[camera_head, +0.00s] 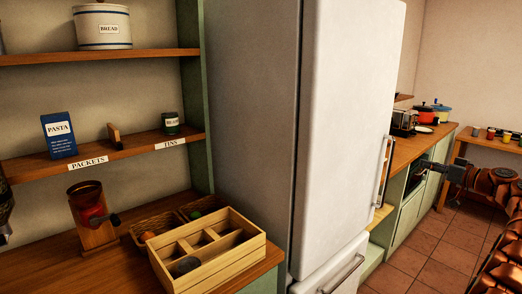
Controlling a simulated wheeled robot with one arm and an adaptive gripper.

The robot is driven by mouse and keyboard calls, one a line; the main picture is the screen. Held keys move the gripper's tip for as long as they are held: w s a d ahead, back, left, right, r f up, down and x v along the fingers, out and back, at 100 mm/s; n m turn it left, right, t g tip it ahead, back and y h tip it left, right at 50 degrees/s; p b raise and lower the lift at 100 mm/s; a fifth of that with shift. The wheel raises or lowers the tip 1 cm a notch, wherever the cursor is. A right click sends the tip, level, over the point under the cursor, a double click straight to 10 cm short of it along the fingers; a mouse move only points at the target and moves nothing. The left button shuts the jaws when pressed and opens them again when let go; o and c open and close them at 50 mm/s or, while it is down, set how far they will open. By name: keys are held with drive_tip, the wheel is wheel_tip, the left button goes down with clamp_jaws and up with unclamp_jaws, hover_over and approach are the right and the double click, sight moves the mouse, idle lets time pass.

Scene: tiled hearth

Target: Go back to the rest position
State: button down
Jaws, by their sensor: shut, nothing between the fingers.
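My gripper (454,172) is at the right of the picture, small and dark, at the end of my copper-coloured arm. It is shut and holds nothing. It is in front of the green lower cabinets (410,203), over the tiled floor, pointing left. Whether it touches anything beside it I cannot tell from this view.
A tall white fridge (345,120) stands in the middle. Left of it, shelves hold a blue pasta packet (59,135), a tin (171,123) and a bread bin (102,28). Below are a wooden divided box (225,262) and a grinder (93,225). Tiled floor (420,262) is clear.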

drive_tip(key=s+a+r+m+g+y+p, duration=0.15)
drive_tip(key=a+g, duration=0.35)
drive_tip(key=a, duration=1.6)
drive_tip(key=s+a+f+m+g+h, duration=0.15)
drive_tip(key=s+a+g, duration=0.45)
drive_tip(key=s+a, duration=1.05)
drive_tip(key=s+a+f+g+h+p, duration=0.1)
drive_tip(key=s+a+f+g+h, duration=0.15)
drive_tip(key=s, duration=0.65)
drive_tip(key=s+a+f+g+h+p, duration=0.1)
drive_tip(key=s+a+f, duration=0.25)
drive_tip(key=s, duration=0.55)
drive_tip(key=s+d+f+g+h, duration=0.1)
drive_tip(key=s+d+f+h, duration=0.1)
drive_tip(key=s, duration=0.9)
drive_tip(key=s+d+f+g+h, duration=0.1)
drive_tip(key=s+d+f+h, duration=0.2)
drive_tip(key=s, duration=0.8)
drive_tip(key=shift+d+f+m+p, duration=0.3)
drive_tip(key=shift+d+f+p, duration=0.1)
drive_tip(key=shift+f, duration=0.3)
